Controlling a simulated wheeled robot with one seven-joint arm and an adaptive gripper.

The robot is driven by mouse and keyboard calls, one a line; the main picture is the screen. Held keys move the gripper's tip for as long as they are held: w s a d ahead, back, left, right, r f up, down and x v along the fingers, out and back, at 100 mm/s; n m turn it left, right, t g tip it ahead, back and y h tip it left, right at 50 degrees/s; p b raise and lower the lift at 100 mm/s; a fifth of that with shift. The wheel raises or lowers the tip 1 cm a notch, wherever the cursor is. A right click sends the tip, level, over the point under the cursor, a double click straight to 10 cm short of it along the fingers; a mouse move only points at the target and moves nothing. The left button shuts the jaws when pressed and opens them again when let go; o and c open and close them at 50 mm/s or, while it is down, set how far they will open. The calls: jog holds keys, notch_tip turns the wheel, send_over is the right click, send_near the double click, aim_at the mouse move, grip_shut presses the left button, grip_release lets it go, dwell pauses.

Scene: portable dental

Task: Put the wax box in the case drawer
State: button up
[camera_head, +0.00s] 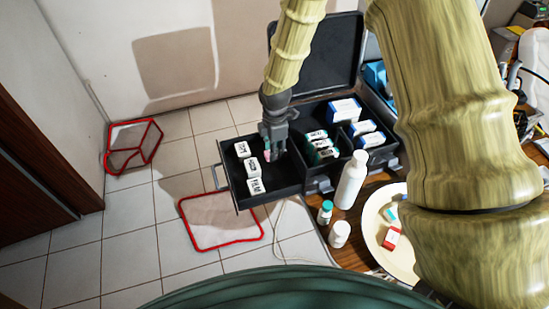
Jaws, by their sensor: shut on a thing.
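The black case (312,180) stands open on the wooden table, and its drawer (283,187) is pulled out to the left. Three small white labelled boxes (250,167) sit in a row in the drawer's left part.
Green, white and blue boxes (344,110) fill the case compartments. A white bottle (350,180), two small jars (339,234) and a cream plate (404,266) with small boxes stand on the table at right. Red-edged bins (221,243) are on the tiled floor.

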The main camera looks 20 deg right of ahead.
aim_at(275, 166)
jog(key=shift+f+p, duration=0.45)
jog(key=shift+f, duration=2.2)
jog(key=shift+f, duration=0.15)
jog(key=o, duration=0.9)
jog(key=shift+r+b, duration=1.2)
jog(key=shift+r, duration=5)
